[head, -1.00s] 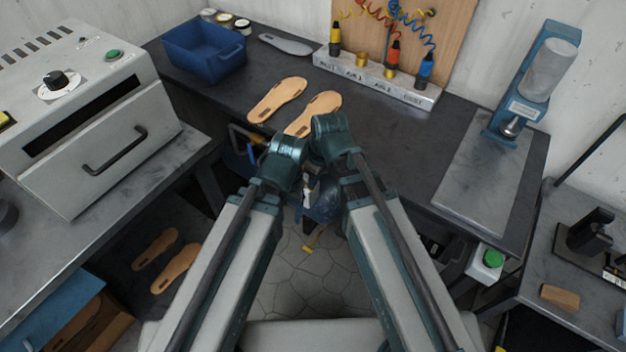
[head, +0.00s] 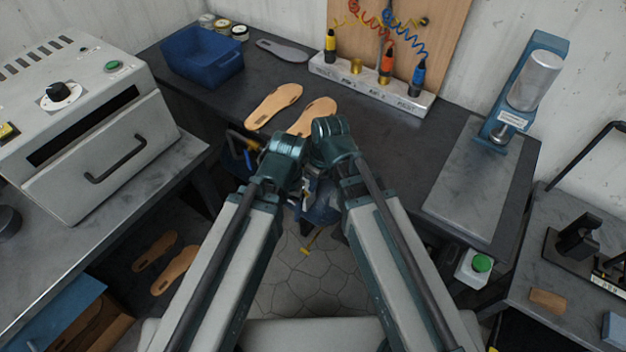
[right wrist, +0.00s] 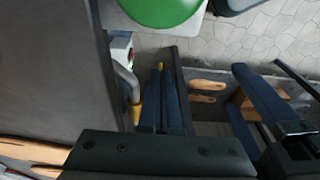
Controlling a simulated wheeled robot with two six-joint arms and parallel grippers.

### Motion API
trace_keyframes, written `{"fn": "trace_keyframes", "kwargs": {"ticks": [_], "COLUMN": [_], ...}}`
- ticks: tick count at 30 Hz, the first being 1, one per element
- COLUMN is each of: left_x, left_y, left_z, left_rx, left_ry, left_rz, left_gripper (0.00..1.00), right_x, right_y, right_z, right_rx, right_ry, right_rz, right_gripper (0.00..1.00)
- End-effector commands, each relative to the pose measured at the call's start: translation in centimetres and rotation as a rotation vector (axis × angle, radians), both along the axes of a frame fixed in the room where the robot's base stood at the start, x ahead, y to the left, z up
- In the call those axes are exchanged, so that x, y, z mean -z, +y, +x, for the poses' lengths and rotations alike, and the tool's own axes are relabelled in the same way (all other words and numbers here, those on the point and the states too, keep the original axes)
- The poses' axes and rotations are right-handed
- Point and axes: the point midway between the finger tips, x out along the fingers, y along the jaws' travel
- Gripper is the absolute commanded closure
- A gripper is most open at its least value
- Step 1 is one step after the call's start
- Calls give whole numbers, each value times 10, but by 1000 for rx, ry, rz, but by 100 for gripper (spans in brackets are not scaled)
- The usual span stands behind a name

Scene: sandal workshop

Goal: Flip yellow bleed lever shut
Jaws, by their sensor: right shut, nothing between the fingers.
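A small yellow piece (head: 307,249) shows low between my arms in the head view, below a dark blue rounded body under the bench. It may be the bleed lever, but it is too small to tell its position. In the right wrist view, my right gripper (right wrist: 166,72) is shut and empty, its two dark fingers together. A yellow tip (right wrist: 160,66) shows at the fingertips; I cannot tell whether they touch. Another yellow part (right wrist: 137,113) is left of the fingers, by a grey curved pipe. My left gripper is hidden behind its wrist in the head view.
The dark bench (head: 385,160) holds tan soles (head: 273,106), a blue bin (head: 203,57) and a press (head: 520,95). A grey oven (head: 90,130) stands left. A green button (head: 482,263) is under the bench's right end. A large green round (right wrist: 160,8) tops the wrist view.

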Motion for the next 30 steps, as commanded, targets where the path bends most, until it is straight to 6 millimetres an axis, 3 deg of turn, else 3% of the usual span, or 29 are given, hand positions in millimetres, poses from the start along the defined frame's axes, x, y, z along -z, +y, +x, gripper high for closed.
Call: {"fn": "trace_keyframes", "kwargs": {"ticks": [1, 15, 29, 30], "left_x": [-15, -82, -89, -89], "left_y": [0, 0, 0, 0], "left_z": [0, 0, 0, 0], "left_rx": [0, 0, 0, 0], "left_ry": [0, 0, 0, 0], "left_rz": [0, 0, 0, 0], "left_gripper": [25, 25, 25, 30], "right_x": [-15, -82, -89, -89], "right_y": [-2, -37, -43, -43], "right_z": [-5, -29, -33, -33], "right_rx": [1, 2, 0, 0], "right_ry": [0, 0, 0, 0], "right_rz": [0, 0, 0, 0], "right_gripper": [100, 100, 100, 100]}}
